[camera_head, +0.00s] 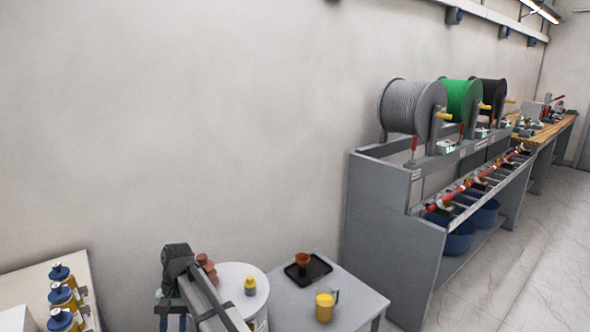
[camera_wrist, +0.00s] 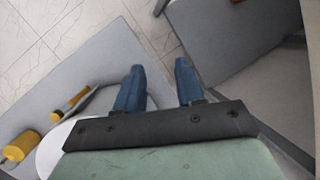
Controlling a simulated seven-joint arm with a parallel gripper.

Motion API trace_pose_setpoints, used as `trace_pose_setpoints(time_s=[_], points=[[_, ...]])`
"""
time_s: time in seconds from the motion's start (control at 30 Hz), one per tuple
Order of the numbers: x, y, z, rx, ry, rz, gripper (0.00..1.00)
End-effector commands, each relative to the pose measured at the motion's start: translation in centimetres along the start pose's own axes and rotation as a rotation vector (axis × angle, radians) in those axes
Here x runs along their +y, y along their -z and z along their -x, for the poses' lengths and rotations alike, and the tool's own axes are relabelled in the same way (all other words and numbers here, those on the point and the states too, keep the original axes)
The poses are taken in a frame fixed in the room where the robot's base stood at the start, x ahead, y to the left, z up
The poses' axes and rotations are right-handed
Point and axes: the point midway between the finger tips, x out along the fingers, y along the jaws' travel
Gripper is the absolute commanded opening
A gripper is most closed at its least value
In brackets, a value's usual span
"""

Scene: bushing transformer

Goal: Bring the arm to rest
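My gripper (camera_wrist: 157,78) shows in the wrist view with two blue fingers spread apart and nothing between them. The fingers stand over a grey surface edge and the tiled floor. In the head view my arm (camera_head: 205,298) is at the bottom, beside a round white top (camera_head: 240,282). Its fingers are hard to make out there. I see no object held.
A small yellow part (camera_head: 250,286) stands on the white top. A grey spool bench (camera_head: 385,215) stands at the right. Yellow-blue bottles (camera_head: 62,297) stand left.

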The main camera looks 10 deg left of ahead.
Motion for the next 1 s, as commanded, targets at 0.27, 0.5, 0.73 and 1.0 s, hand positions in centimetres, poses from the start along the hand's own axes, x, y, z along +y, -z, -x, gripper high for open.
trace_pose_setpoints(time_s=[0.27, 0.5, 0.73, 1.0], points=[[12.0, 1.1, -8.9, -0.018, -0.012, -0.098, 0.38], [21.1, 0.1, -15.8, -0.035, -0.023, -0.168, 0.38], [29.4, -2.8, -22.5, -0.057, -0.032, -0.229, 0.38], [37.6, -8.2, -29.7, -0.090, -0.037, -0.294, 0.38]])
